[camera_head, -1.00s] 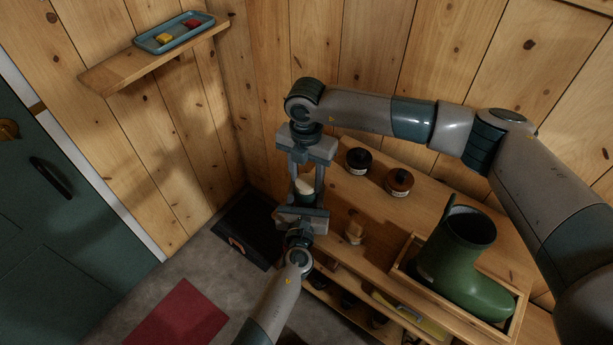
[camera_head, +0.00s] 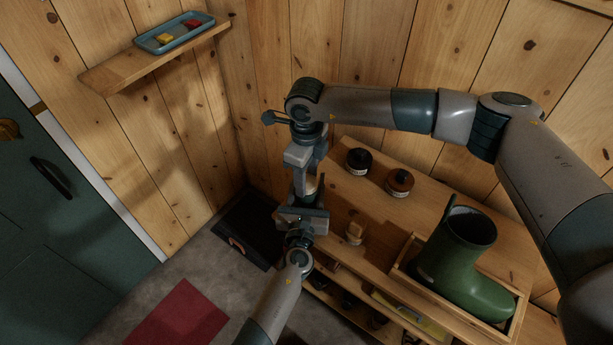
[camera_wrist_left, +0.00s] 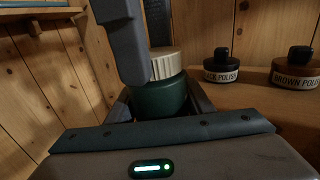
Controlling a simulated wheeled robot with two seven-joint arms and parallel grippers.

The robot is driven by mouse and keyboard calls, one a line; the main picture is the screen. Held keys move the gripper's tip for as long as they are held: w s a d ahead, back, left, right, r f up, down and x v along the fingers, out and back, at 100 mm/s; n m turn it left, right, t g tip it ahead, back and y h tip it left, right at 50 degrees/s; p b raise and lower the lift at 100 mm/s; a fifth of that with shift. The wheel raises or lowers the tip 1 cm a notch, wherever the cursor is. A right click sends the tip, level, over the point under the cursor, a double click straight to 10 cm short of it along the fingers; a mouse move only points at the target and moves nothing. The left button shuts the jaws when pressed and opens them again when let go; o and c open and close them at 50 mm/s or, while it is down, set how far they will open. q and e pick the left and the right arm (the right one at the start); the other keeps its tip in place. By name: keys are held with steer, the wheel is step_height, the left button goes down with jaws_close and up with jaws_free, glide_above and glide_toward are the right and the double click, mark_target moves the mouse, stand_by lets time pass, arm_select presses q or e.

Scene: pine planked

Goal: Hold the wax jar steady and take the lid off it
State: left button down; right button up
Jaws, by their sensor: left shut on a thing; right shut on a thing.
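The wax jar is a dark green jar (camera_wrist_left: 160,100) with a ribbed cream lid (camera_wrist_left: 165,65), seen in the left wrist view. The lid sits on top of the jar with no clear gap. My left gripper (camera_head: 306,203) is shut on the jar body from below. My right gripper (camera_head: 308,180) comes down from above and is shut on the lid; one of its fingers (camera_wrist_left: 124,40) covers the lid's left side in the left wrist view. In the head view the grippers hide most of the jar and lid.
A black polish jar (camera_head: 359,161) and a brown polish jar (camera_head: 399,182) stand on the bench top (camera_head: 440,204) to the right. A green boot (camera_head: 458,262) stands in a wooden tray farther right. A wall shelf with a blue tray (camera_head: 156,48) is at upper left.

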steer(key=n, duration=1.2)
steer(key=shift+r, duration=0.1)
steer(key=n, duration=1.3)
steer(key=shift+r, duration=0.15)
steer(key=shift+r, duration=0.75)
steer(key=shift+r, duration=0.25)
